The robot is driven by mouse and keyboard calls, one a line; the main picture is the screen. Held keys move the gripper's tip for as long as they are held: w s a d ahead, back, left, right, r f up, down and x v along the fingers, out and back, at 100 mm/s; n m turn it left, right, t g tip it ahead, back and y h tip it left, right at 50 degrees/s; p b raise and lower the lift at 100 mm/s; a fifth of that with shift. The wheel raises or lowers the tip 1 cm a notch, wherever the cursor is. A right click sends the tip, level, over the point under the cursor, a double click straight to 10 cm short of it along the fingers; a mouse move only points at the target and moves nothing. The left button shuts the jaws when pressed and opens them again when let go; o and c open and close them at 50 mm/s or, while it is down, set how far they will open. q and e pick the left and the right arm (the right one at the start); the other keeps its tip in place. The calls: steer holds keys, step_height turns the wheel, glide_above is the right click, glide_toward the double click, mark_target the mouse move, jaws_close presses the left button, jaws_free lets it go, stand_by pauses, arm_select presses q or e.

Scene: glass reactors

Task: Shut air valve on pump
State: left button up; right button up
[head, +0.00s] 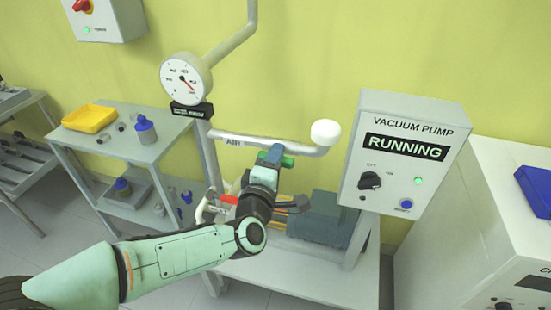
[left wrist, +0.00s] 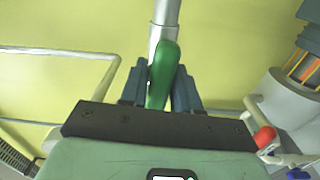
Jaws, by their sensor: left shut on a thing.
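The air valve's green handle (left wrist: 163,75) sits between the two blue fingers of my left gripper (left wrist: 160,88) in the left wrist view. The gripper is shut on it. There the handle appears nearly in line with the grey pipe behind it, tilted slightly. In the head view my left gripper (head: 276,154) is at the pipe marked AIR (head: 233,140), and only a bit of the green handle (head: 288,162) shows beside it. The vacuum pump control box (head: 405,150) reads RUNNING, with a green lamp lit. My right gripper is not in view.
A round gauge (head: 186,79) stands left of the valve. A white knob-like cap (head: 326,132) tops the pipe's right end. The dark pump body (head: 322,220) lies below. A side table (head: 130,143) with a yellow tray (head: 90,118) stands left.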

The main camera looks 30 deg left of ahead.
arm_select(q)
steer(key=m, duration=0.3)
steer(key=shift+m, duration=0.4)
steer(key=m+p, duration=0.1)
steer(key=m, duration=0.3)
steer(key=shift+m, duration=0.3)
steer(key=m+p, duration=0.1)
steer(key=m, duration=0.3)
steer(key=shift+m, duration=0.3)
steer(key=shift+m+p, duration=0.65)
steer(key=shift+m, duration=1.35)
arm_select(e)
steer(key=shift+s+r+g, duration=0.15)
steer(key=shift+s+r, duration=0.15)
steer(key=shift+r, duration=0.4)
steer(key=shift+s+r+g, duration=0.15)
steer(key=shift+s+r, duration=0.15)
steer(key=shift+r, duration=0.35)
arm_select(q)
steer(key=shift+f, duration=0.1)
steer(key=o, duration=0.9)
steer(key=shift+s, duration=0.1)
